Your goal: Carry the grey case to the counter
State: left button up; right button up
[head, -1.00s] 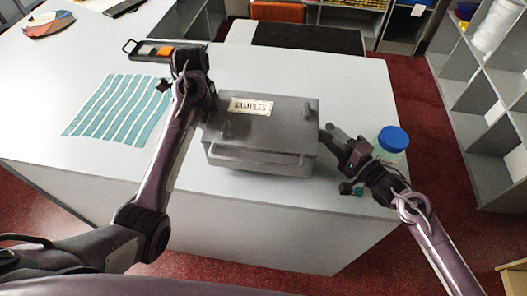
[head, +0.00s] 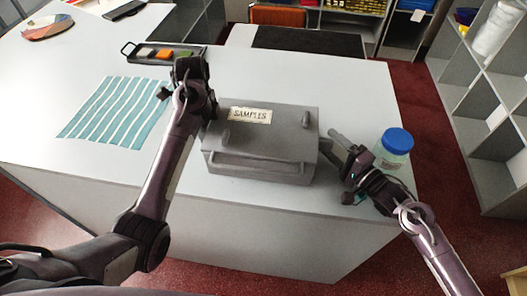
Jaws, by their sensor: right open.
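The grey case (head: 262,150), with a lid label reading SAMPLES, rests on the pale counter (head: 290,80) near its front edge, looking level. My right gripper (head: 332,146) is open at the case's right side, its fingers pointing at the case; I cannot tell whether they touch it. My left gripper (head: 208,108) is at the case's left rear side. The arm hides its fingers, so I cannot tell whether it holds the case.
A blue-lidded jar (head: 394,149) stands close beside my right gripper. A striped teal swatch sheet (head: 112,112) lies left of my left arm. A dark tray of colour samples (head: 158,54) lies behind it. Grey shelves (head: 484,110) stand right, across red floor. The counter behind the case is clear.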

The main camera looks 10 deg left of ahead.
jog(key=v, duration=1.1)
jog(key=shift+s+d, duration=0.2)
